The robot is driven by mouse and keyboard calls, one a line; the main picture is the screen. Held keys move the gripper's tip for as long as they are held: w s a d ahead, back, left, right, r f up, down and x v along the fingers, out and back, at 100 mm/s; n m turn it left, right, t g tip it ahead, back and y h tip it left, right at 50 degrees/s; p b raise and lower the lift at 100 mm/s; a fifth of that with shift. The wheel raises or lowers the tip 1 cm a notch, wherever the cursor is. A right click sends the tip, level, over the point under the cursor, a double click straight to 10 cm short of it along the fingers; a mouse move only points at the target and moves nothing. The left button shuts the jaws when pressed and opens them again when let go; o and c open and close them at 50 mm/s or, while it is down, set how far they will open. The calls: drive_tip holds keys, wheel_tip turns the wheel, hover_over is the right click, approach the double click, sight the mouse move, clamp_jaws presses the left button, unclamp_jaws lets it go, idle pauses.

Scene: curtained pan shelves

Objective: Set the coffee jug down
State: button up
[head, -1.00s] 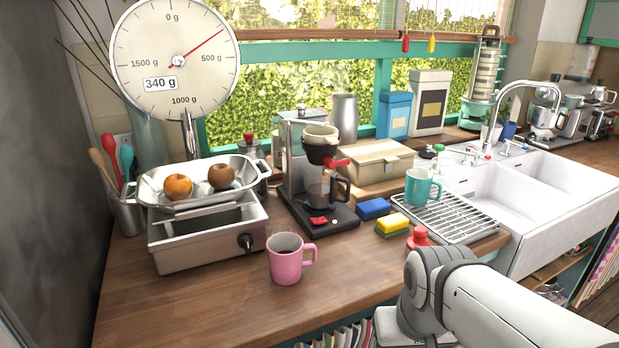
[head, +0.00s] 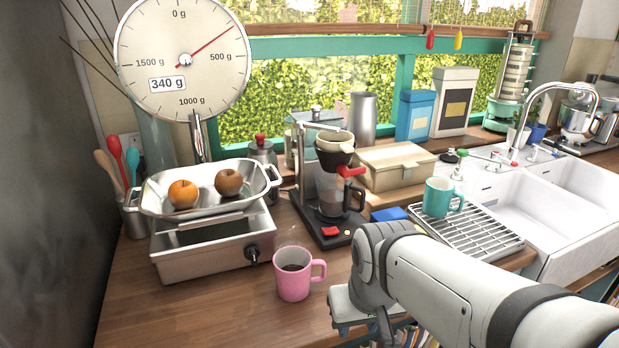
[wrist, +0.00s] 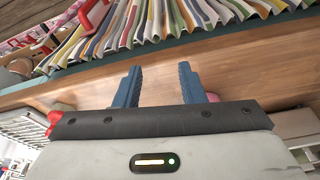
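The coffee jug (head: 331,198), glass with a black handle, stands on the base of the coffee maker (head: 319,220), under the dark filter cone. My gripper (wrist: 160,72) is open and empty in the wrist view, its two blue fingers apart. A pink mug (head: 293,281) with dark liquid stands on the counter in front of the coffee maker.
A scale (head: 181,58) with two fruits in its pan stands at left. A teal mug (head: 438,198) stands on the drying rack (head: 480,238) beside the sink (head: 519,203). The counter's front left is clear.

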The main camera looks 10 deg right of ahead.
drive_tip(key=w+a+r+t+p, duration=0.1)
drive_tip(key=w+a+r+p, duration=0.25)
drive_tip(key=r+p, duration=0.3)
drive_tip(key=w+r+t+y, duration=0.2)
drive_tip(key=w, duration=0.6)
drive_tip(key=m+t+h, duration=0.5)
drive_tip(key=m+h, duration=0.3)
drive_tip(key=h, duration=0.2)
approach(362, 199)
drive_tip(key=x, duration=0.4)
drive_tip(key=shift+w+d+f+p, duration=0.3)
drive_tip(key=shift+w+d+p, duration=0.05)
drive_tip(key=shift+w+d, duration=0.5)
drive_tip(key=p+x, duration=0.1)
drive_tip(key=x, duration=0.4)
drive_tip(key=shift+a+f, duration=0.15)
drive_tip(key=shift+a, duration=0.05)
drive_tip(key=shift+c, duration=0.6)
